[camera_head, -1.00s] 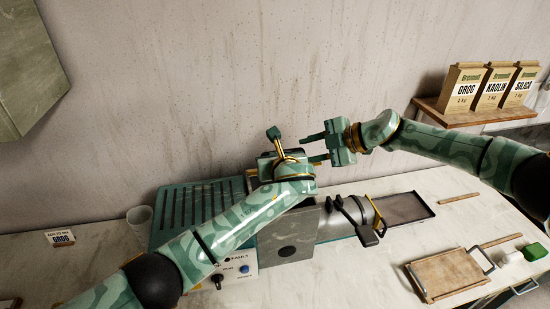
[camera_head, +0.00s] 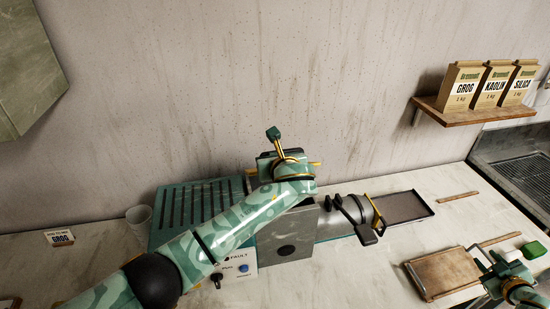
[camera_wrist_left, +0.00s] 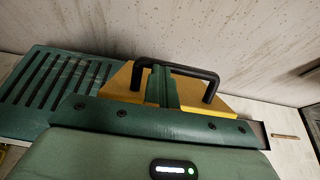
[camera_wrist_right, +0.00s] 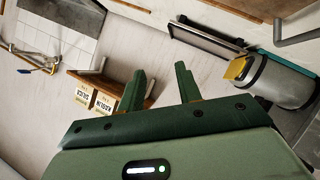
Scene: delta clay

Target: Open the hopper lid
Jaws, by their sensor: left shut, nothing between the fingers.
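The hopper lid shows as a yellow panel (camera_wrist_left: 200,102) with a black handle (camera_wrist_left: 190,71) in the left wrist view. In the head view my left arm covers most of it, and only yellow edges (camera_head: 315,164) show. My left gripper (camera_wrist_left: 161,68) is shut and empty, its fingers overlapping the left part of the handle; whether they touch it I cannot tell. In the head view the left gripper (camera_head: 278,160) is over the machine. My right gripper (camera_head: 484,262) is at the lower right of the head view; in the right wrist view its fingers (camera_wrist_right: 158,75) are apart and empty.
A slotted teal cover (camera_head: 190,208) lies left of the hopper, and a grey barrel (camera_head: 345,215) lies right of it. A wooden board (camera_head: 440,272) is near the right gripper. Bags stand on a wall shelf (camera_head: 475,113). A cup (camera_head: 139,216) stands left of the machine.

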